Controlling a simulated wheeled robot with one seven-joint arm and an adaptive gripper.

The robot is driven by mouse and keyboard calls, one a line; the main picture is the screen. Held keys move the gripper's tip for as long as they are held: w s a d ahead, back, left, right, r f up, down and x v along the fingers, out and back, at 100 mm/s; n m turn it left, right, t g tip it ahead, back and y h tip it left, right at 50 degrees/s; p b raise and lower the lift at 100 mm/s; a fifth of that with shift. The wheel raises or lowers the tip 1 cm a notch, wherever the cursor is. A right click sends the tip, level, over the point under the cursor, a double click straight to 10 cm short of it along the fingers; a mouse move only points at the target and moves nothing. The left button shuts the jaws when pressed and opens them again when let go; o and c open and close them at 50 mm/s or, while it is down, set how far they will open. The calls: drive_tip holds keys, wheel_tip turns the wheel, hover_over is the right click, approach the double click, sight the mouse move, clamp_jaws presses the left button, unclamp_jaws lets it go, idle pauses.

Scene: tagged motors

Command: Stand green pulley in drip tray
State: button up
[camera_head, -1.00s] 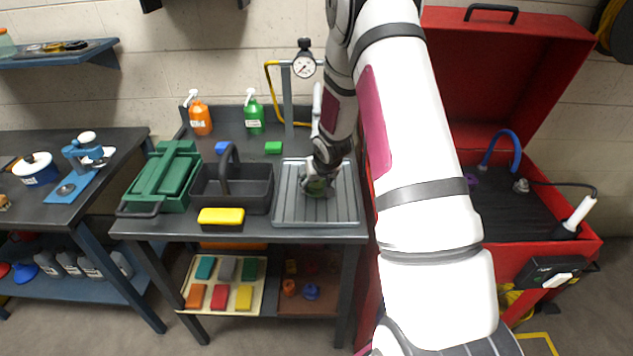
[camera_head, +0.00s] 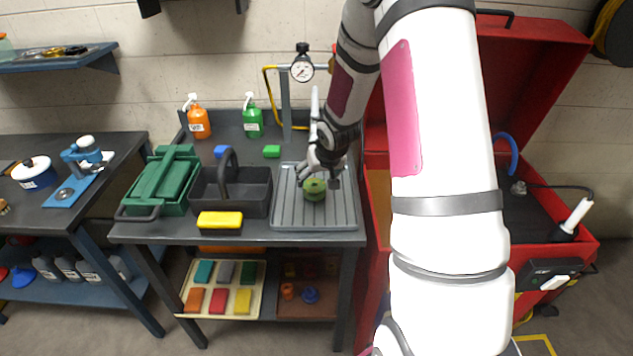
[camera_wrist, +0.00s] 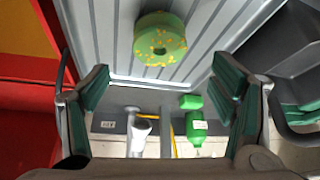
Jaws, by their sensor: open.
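The green pulley (camera_head: 314,189) stands on the ribbed floor of the grey drip tray (camera_head: 284,212), near its middle. It also shows in the wrist view (camera_wrist: 160,40), with yellow specks on its face, resting on the tray's ribs (camera_wrist: 110,40). My gripper (camera_head: 318,170) is just above and behind the pulley in the head view. In the wrist view my gripper (camera_wrist: 160,95) has its two green-padded fingers wide apart, with nothing between them. The pulley lies beyond the fingertips, clear of both.
A black caddy (camera_head: 262,190) with a yellow sponge (camera_head: 220,219) in front stands left of the tray. A green toolbox (camera_head: 165,180) is farther left. Spray bottles (camera_head: 253,118) and a gauge stand (camera_head: 286,105) are behind. A red chest (camera_head: 480,90) stands at right.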

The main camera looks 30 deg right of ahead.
drive_tip(key=s+a+r+n, duration=0.1)
drive_tip(key=s+a+r, duration=0.45)
drive_tip(key=r, duration=0.55)
drive_tip(key=s+a+r+n, duration=0.1)
drive_tip(key=s+a+r, duration=0.45)
drive_tip(key=r, duration=0.45)
drive_tip(key=s+a+r+n, duration=0.1)
drive_tip(key=s+a+r, duration=0.2)
drive_tip(key=s, duration=0.6)
drive_tip(key=s+a+r+y, duration=0.1)
drive_tip(key=s+a+r, duration=0.2)
drive_tip(key=s+a, duration=0.3)
drive_tip(key=shift+s+a+r+n+y, duration=0.3)
drive_tip(key=shift+s+a+r+n, duration=0.1)
drive_tip(key=shift+s, duration=1.25)
